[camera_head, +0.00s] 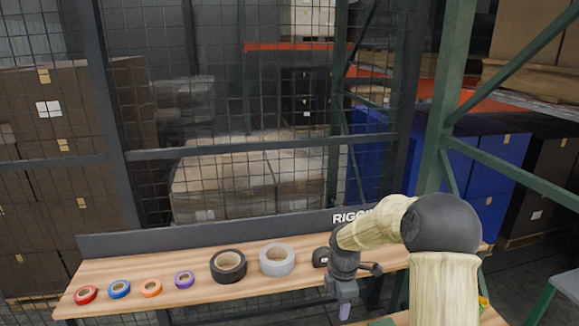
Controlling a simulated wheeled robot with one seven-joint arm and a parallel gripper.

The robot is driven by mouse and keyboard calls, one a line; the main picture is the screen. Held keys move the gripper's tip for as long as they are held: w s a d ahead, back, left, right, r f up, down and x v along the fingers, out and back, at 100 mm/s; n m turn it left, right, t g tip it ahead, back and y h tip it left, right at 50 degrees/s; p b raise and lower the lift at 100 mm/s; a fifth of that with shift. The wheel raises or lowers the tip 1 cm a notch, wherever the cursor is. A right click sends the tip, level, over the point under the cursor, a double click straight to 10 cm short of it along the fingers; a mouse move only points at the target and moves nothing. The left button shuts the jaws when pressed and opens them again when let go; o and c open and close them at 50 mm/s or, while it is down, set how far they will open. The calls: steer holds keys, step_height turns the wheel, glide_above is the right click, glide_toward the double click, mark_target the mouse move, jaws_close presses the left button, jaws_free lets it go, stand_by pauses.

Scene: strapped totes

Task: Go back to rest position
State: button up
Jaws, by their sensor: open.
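My arm reaches in from the lower right, with cream-coloured links and dark joints. My gripper (343,308) points down near the front edge of the wooden bench (205,262), to the right of the rolls of tape. It is open. A pale tip shows at its lower end, and I see nothing clearly held. The black mount above it hides part of the bench.
On the bench lie red (86,295), blue (119,289), orange (151,287), purple (184,280), black (228,266) and grey (277,259) tape rolls. A small black object (321,257) sits beside my wrist. A mesh fence (230,154) stands behind; a green rack post (448,80) rises at right.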

steer(key=s+r+m+t, duration=0.1)
steer(key=s+r+m, duration=0.2)
steer(key=s+m, duration=0.6)
steer(key=s+r+m+t, duration=0.1)
steer(key=s+r+m, duration=0.3)
steer(key=s+m, duration=0.6)
steer(key=s, duration=0.2)
steer(key=shift+s+d+m, duration=0.3)
steer(key=shift+d, duration=0.1)
steer(key=shift+c, duration=0.2)
